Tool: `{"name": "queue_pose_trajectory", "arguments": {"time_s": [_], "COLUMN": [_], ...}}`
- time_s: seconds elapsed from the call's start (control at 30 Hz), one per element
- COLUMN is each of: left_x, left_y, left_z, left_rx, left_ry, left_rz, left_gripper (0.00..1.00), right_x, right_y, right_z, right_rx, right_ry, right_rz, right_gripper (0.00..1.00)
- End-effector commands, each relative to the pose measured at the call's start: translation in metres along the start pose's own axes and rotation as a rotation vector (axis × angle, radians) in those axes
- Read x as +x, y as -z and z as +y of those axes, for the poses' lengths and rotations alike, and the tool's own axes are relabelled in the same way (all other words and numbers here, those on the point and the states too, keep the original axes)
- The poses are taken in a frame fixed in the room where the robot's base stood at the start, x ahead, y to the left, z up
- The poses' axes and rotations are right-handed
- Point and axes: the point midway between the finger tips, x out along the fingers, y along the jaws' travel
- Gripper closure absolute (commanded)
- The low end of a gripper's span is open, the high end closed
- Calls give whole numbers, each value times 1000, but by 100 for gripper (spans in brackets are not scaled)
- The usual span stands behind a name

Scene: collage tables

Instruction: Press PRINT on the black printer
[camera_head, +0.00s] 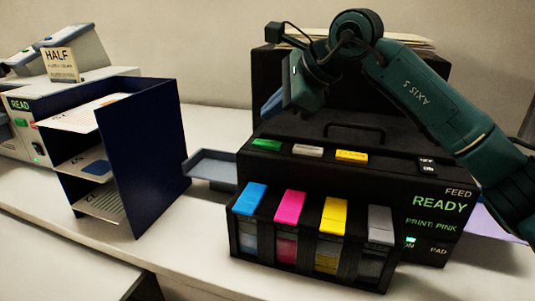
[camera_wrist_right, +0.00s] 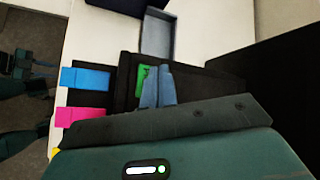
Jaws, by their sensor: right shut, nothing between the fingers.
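The black printer (camera_head: 340,165) stands on the right of the table. Its front shows READY and "PRINT: PINK" in green. On its top edge sit a green button (camera_head: 266,145), a white one (camera_head: 307,151) and a yellow one (camera_head: 352,156); I cannot read their labels.
Cyan (camera_head: 250,198), magenta (camera_head: 289,206), yellow and grey cartridges line the printer's front. A grey tray (camera_head: 212,166) juts out at its left. A dark blue shelf rack (camera_head: 150,150) with papers stands further left. Another machine with a HALF sign (camera_head: 60,64) is behind it.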

Motion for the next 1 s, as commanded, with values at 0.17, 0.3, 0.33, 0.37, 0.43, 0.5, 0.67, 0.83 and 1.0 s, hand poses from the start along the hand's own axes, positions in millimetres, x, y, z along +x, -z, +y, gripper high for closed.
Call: {"name": "queue_pose_trajectory", "arguments": {"time_s": [0.17,0.3,0.33,0.37,0.43,0.5,0.67,0.83,1.0], "left_x": [6,6,6,6,6,6,6,6,6], "left_y": [-3,1,1,2,2,3,4,4,5], "left_z": [8,8,8,9,9,9,9,9,9], "left_rx": [18,26,26,27,27,27,27,27,28], "left_ry": [-27,-33,-33,-34,-34,-35,-35,-35,-34], "left_rz": [28,46,48,49,51,52,53,55,56], "left_gripper": [71,71,71,71,71,71,71,71,71], "right_x": [16,21,22,22,22,22,22,22,22], "right_y": [12,16,16,16,16,16,16,16,16], "right_z": [12,15,16,16,16,16,16,16,16], "right_rx": [0,1,1,1,1,1,1,0,0], "right_ry": [1,1,1,1,1,1,1,1,1], "right_rz": [0,-1,-1,-1,-1,-1,-1,-1,0], "right_gripper": [100,100,100,100,100,100,100,100,100]}}
